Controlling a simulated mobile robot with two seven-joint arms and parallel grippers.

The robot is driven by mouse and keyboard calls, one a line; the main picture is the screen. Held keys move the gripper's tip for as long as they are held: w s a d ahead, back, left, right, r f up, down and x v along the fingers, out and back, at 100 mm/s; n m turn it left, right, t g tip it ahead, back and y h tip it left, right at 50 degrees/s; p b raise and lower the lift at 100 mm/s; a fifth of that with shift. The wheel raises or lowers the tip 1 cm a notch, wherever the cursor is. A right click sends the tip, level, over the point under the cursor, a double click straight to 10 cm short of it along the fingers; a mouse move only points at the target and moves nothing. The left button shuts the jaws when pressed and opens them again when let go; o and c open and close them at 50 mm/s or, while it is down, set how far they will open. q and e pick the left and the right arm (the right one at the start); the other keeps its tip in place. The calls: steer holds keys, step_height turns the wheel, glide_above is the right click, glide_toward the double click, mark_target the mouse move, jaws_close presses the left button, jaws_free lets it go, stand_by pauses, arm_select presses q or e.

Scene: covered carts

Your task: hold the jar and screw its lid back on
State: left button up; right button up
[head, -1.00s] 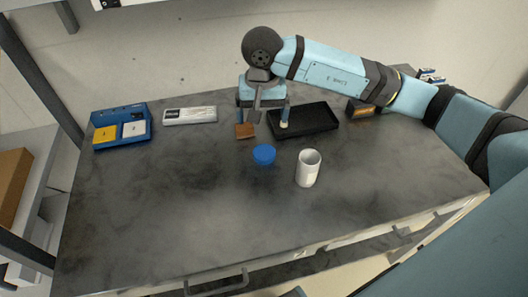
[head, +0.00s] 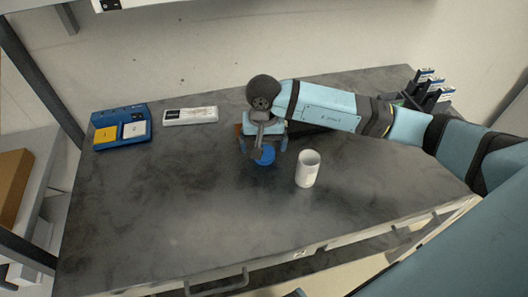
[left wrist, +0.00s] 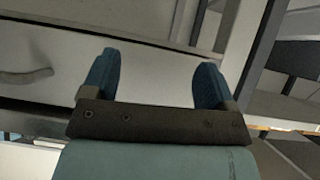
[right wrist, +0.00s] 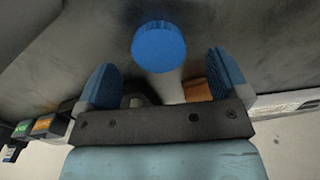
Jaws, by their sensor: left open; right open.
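The blue round lid (head: 265,155) lies on the grey tabletop, left of the jar, partly covered by my right gripper in the head view. The jar (head: 307,170) is a white cylinder standing upright with its mouth uncovered. My right gripper (head: 264,150) is open, pointing down over the lid. In the right wrist view the lid (right wrist: 158,46) lies ahead of the spread fingers (right wrist: 164,78), and nothing is held. My left gripper (left wrist: 152,75) is open and empty in the left wrist view, facing a pale drawer front.
A blue case (head: 122,128) and a white flat pack (head: 190,116) lie at the back left. A brown block (right wrist: 197,90) is near my right gripper. My right arm mostly hides a dark tray (head: 308,129). Small boxes (head: 432,90) stand at the back right. The tabletop's front left is clear.

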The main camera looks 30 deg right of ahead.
step_height(320, 180, down, 3)
steer(key=shift+s+d+f, duration=0.1)
steer(key=shift+f, duration=0.1)
steer(key=c, duration=1)
steer(key=shift+o, duration=0.2)
steer(key=shift+r, duration=0.1)
step_height(320, 180, up, 20)
steer(key=shift+b, duration=0.35)
